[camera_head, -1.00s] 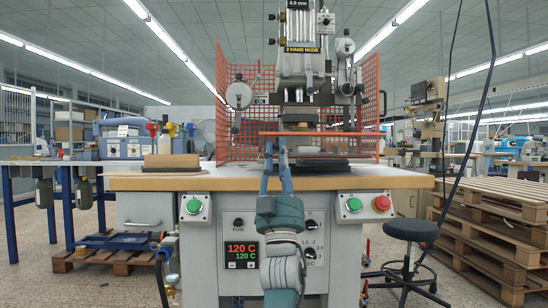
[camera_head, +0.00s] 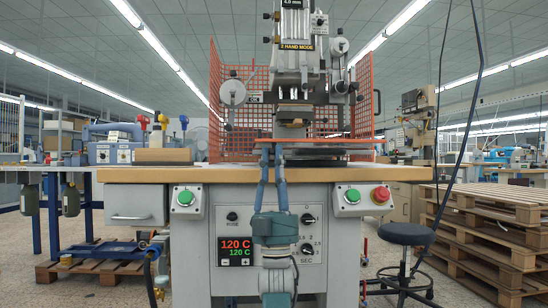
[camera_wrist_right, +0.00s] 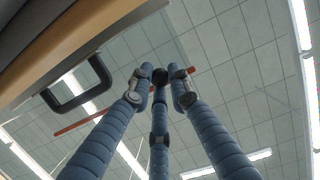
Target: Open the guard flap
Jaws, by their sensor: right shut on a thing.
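The stamping press (camera_head: 298,60) stands on the bench inside an orange mesh guard. The guard flap (camera_head: 330,139) shows nearly edge-on as a thin orange bar across the guard's front, above the black press bed (camera_head: 310,161). My right gripper (camera_head: 272,148) reaches up from below and is shut at the flap's left end. In the right wrist view, the blue fingers close together on a dark piece at the orange bar (camera_wrist_right: 198,71). The exact contact is hidden by the fingertips. My left gripper is not in view.
The wooden bench edge (camera_head: 400,175) runs just below the flap. Green buttons (camera_head: 185,197) and a red button (camera_head: 380,194) sit on its front. A black stool (camera_head: 405,235) and stacked pallets (camera_head: 490,225) stand at the right.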

